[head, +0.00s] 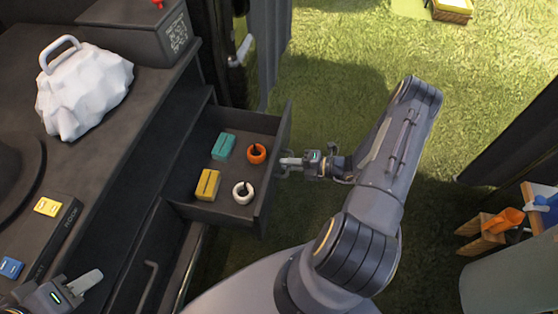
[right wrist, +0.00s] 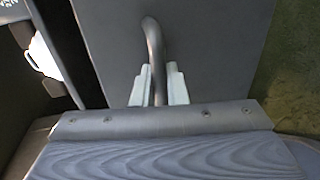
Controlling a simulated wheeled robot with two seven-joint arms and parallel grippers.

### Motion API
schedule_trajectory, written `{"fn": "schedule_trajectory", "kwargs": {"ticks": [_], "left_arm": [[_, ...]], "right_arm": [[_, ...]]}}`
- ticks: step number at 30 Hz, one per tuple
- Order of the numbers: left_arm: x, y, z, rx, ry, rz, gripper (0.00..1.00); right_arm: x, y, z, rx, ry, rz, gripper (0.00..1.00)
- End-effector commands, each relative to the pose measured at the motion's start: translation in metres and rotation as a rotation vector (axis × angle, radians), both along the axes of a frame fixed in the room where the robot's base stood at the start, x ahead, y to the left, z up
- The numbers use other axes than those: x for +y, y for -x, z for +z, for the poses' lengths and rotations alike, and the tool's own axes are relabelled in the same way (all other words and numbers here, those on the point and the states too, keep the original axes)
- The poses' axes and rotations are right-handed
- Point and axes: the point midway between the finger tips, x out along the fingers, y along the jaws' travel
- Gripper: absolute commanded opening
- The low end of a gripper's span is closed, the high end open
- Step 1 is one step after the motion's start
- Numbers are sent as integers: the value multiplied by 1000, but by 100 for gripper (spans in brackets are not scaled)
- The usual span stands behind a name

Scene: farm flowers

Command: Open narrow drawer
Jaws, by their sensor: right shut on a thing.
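The narrow drawer (head: 243,125) is dark grey and stands pulled out from the cabinet in the head view. Inside it lie a teal block (head: 223,147), a yellow block (head: 207,185), an orange ring (head: 257,154) and a white ring (head: 243,192). My right gripper (head: 289,163) is at the drawer's outer front. In the right wrist view its pale fingers (right wrist: 157,86) are on both sides of the curved handle (right wrist: 153,45) and shut on it. My left gripper (head: 88,284) is low at the left, apart from the drawer; its finger opening is not clear.
A second drawer with a bar handle (head: 148,285) is below, nearer me. On the dark worktop (head: 110,150) are a white lumpy object with a handle (head: 85,88) and a dark box (head: 135,28). Grass (head: 330,80) is open beyond; a small wooden stand (head: 482,236) is at the right.

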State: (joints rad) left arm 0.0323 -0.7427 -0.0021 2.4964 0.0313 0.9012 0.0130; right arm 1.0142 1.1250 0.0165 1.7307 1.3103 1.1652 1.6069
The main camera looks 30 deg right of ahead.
Motion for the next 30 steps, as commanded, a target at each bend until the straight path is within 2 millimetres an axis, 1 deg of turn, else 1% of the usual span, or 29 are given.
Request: {"fn": "schedule_trajectory", "kwargs": {"ticks": [4, 13, 14, 15, 18, 26, 30], "left_arm": [[0, 0, 0, 0, 0, 0, 36], [0, 0, 0, 0, 0, 0, 36], [0, 0, 0, 0, 0, 0, 36], [0, 0, 0, 0, 0, 0, 36], [0, 0, 0, 0, 0, 0, 36], [0, 0, 0, 0, 0, 0, 36], [0, 0, 4, 0, 0, 0, 36]], "right_arm": [[-4, 2, 0, 0, 2, -2, 0], [-4, 2, 0, -1, 2, -2, 0], [-4, 2, 0, -1, 2, -2, 14], [-4, 2, 0, -1, 2, -2, 19], [-4, 2, 0, -1, 2, -2, 30], [-4, 3, 0, 0, 2, -1, 30], [-13, 12, 4, 0, 4, -3, 30]]}}
